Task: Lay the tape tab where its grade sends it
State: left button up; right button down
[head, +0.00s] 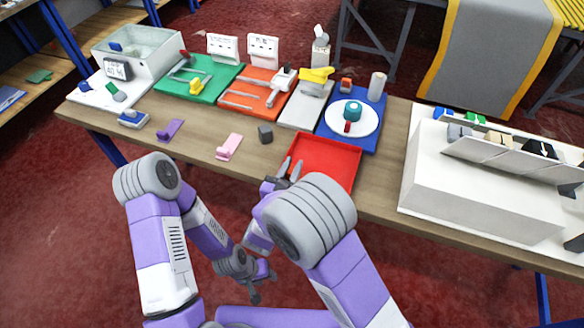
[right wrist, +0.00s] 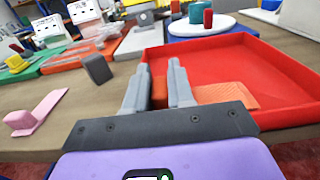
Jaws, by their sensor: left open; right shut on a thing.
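My right gripper (head: 289,170) is at the near left edge of the red tray (head: 329,146). In the right wrist view its two fingers (right wrist: 159,88) stand close together. A flat orange textured piece (right wrist: 228,93) shows between the fingers and to their right, over the tray; it may be the tape tab. The fingers hide part of it, and its grip point is not clear. My left gripper (head: 258,284) is open and empty, low in front of the table. Two small white cards with markings (head: 222,47) (head: 263,49) stand at the back; their signs are too small to read.
A pink piece (head: 229,147), a purple piece (head: 170,130) and a dark grey block (head: 265,133) lie left of the tray. Behind are green (head: 206,68), orange (head: 245,93) and blue mats (head: 366,140), the blue bearing a white disc. A white slanted rack (head: 440,185) stands right.

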jog(key=shift+s+f, duration=0.15)
jog(key=shift+f, duration=0.45)
jog(key=c, duration=1)
grip_release()
jog(key=shift+f, duration=0.15)
jog(key=shift+d+r+p, duration=0.1)
jog(key=shift+r+p, duration=0.3)
jog(key=shift+r, duration=0.2)
jog(key=v, duration=0.4)
jog(key=p+v, duration=0.1)
jog(key=v, duration=0.3)
jog(key=r+p+v, duration=0.1)
jog(key=v, duration=0.2)
jog(key=shift+s+a, duration=0.25)
jog(key=shift+s, duration=0.1)
